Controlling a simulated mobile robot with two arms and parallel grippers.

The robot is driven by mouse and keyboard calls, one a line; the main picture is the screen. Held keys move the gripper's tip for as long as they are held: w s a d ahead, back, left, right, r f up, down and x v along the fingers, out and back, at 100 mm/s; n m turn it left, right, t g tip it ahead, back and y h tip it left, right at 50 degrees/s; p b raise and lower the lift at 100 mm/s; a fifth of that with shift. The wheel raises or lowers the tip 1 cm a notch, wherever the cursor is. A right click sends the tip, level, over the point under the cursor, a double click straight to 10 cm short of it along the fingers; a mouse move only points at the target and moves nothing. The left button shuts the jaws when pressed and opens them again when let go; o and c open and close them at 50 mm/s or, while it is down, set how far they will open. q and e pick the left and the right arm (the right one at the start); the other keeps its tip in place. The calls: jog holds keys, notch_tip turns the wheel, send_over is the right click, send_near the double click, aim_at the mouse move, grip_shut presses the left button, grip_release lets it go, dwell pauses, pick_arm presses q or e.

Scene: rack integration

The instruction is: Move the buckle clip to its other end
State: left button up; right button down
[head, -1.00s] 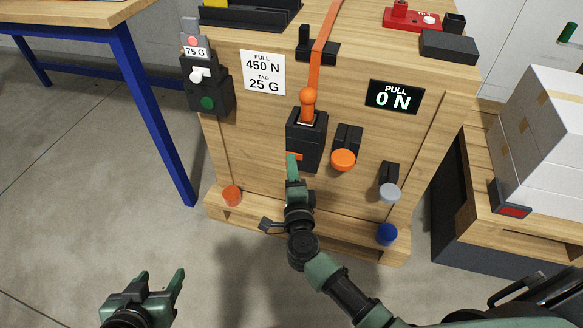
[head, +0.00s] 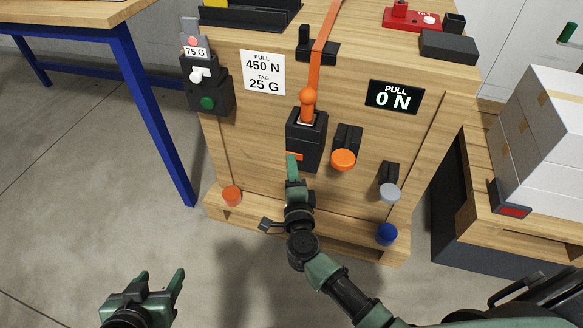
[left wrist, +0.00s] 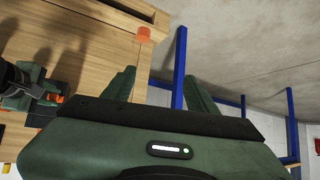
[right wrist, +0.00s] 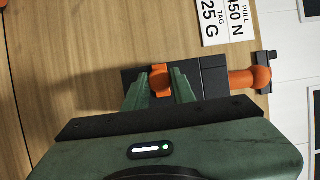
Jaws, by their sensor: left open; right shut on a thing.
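My right gripper (head: 293,160) is shut on a small orange clip (head: 298,156) at the lower left of the black buckle housing (head: 311,132) on the front of the wooden crate. In the right wrist view the orange clip (right wrist: 160,81) sits between the two green fingers, against the housing (right wrist: 213,76). An orange strap (head: 319,58) runs down from the crate's top to an orange ball knob (head: 308,97) above the housing. My left gripper (head: 163,281) is open and empty, low over the floor, away from the crate.
An orange round knob (head: 343,160), a grey one (head: 389,192) and a blue one (head: 387,234) are to the right of the housing. The display (head: 394,95) reads PULL 0 N. A blue-legged table (head: 150,105) stands at left, stacked white boxes (head: 545,130) at right.

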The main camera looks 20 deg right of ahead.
jog(key=s+d, duration=0.1)
jog(key=s+d+p, duration=0.1)
jog(key=d, duration=0.1)
jog(key=shift+s+d+f+p, duration=0.1)
jog(key=shift+s+d+p, duration=0.15)
jog(key=shift+p, duration=0.05)
pick_arm(q)
jog(key=s+a+f+g+y, duration=0.1)
jog(key=s+a+f+g, duration=0.1)
jog(key=s+f+g, duration=0.2)
jog(key=s, duration=0.3)
jog(key=shift+a, duration=0.3)
pick_arm(e)
jog(key=c, duration=1.5)
grip_release()
pick_arm(q)
jog(key=shift+s+d+r, duration=0.1)
pick_arm(e)
jog(key=o, duration=0.3)
jog(key=shift+s+d, duration=0.1)
jog(key=shift+d, duration=0.05)
